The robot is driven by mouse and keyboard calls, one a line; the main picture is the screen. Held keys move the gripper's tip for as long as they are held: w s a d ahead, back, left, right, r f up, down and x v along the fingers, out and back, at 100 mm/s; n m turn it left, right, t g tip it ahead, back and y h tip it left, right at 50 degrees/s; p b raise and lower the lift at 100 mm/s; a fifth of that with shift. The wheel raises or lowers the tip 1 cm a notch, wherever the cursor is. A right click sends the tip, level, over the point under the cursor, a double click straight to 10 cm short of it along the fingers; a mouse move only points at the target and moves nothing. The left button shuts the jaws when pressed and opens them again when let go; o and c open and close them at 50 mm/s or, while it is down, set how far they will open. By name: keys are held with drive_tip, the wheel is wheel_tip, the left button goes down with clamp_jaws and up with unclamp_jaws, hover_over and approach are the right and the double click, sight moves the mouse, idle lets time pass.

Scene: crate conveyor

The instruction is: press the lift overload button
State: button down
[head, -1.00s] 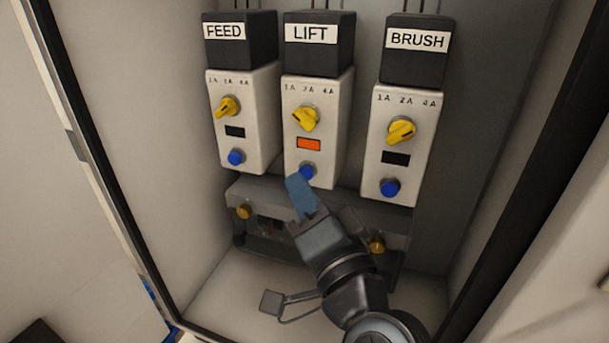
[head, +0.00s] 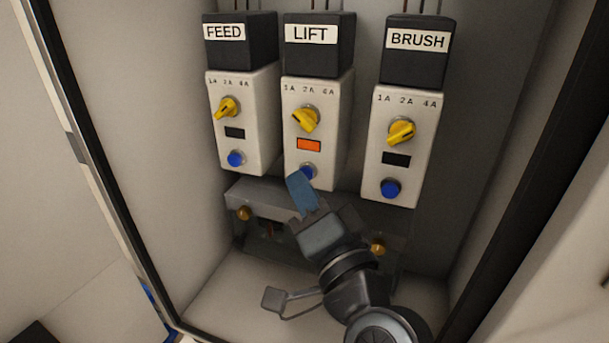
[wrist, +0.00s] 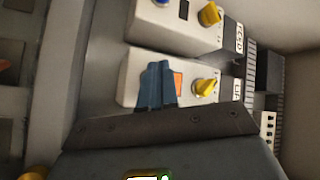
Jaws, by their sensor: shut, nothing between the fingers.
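The lift unit (head: 322,120) is the middle of three white units, with a black top labelled LIFT, a yellow knob (head: 306,119) and a lit orange window (head: 309,146). Its blue overload button (head: 308,171) is partly hidden behind my gripper (head: 298,178). The blue fingers are shut and empty, their tips at the button's lower edge; I cannot tell whether they touch it. In the wrist view the shut fingers (wrist: 157,72) lie over the lift unit's face beside the orange window (wrist: 178,82), and the button is hidden behind them.
The feed unit (head: 246,115) stands left and the brush unit (head: 405,140) right, each with a blue button and dark window. Below is a grey box (head: 270,198) with brass knobs (head: 244,213). Cabinet walls and a dark frame (head: 118,200) enclose the space.

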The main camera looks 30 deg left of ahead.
drive_tip(key=shift+w, duration=0.15)
idle(0.4)
drive_tip(key=shift+s+d+p, duration=0.2)
drive_tip(key=shift+s+p, duration=0.1)
drive_tip(key=shift+s, duration=0.5)
drive_tip(key=s+p, duration=0.1)
drive_tip(key=s, duration=0.1)
drive_tip(key=s+d+p, duration=0.1)
drive_tip(key=s, duration=0.2)
drive_tip(key=shift+d, duration=0.1)
idle(0.9)
